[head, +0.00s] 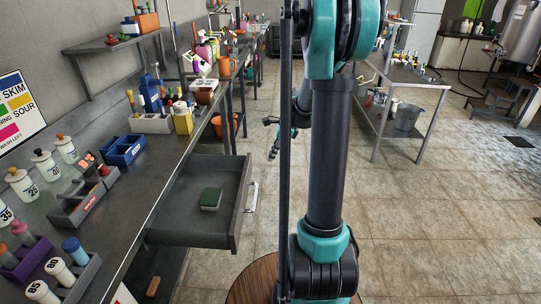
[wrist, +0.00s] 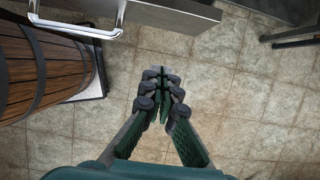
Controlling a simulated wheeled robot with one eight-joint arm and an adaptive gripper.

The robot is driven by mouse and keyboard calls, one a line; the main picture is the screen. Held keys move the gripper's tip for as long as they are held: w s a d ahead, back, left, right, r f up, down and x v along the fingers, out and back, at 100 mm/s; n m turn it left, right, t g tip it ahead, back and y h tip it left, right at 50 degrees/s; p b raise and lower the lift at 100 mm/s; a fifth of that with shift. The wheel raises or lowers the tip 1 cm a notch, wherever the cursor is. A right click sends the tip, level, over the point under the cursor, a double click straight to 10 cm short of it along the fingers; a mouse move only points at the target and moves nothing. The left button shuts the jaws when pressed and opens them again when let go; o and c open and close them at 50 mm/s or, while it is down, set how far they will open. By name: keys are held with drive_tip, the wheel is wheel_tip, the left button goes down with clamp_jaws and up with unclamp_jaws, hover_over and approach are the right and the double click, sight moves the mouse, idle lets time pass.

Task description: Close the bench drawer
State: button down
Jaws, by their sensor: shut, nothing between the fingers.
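The bench drawer (head: 190,228) is pulled well out from under the grey bench on the left of the head view. A green sponge-like block (head: 211,199) lies inside it. The drawer's silver bar handle (head: 252,197) is on its front face, and the handle also shows at the top left of the wrist view (wrist: 75,30). My gripper (wrist: 160,75) is shut and empty above the floor, apart from the handle. In the head view my gripper (head: 270,121) is small and dark, beyond the drawer and partly hidden by my arm.
The bench top (head: 150,190) holds bottles, racks and bins. A wooden barrel (wrist: 45,70) stands at the left of the wrist view, close to the handle. A metal table (head: 400,80) with a bucket (head: 407,117) is at the right. The tiled floor between is clear.

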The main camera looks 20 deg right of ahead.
drive_tip(key=w+a+f, duration=0.2)
drive_tip(key=a+f, duration=0.4)
drive_tip(key=shift+a+f, duration=0.15)
drive_tip(key=shift+f, duration=0.1)
drive_tip(key=shift+a, duration=0.1)
hover_over(192, 177)
idle(0.7)
drive_tip(key=shift+w, duration=0.1)
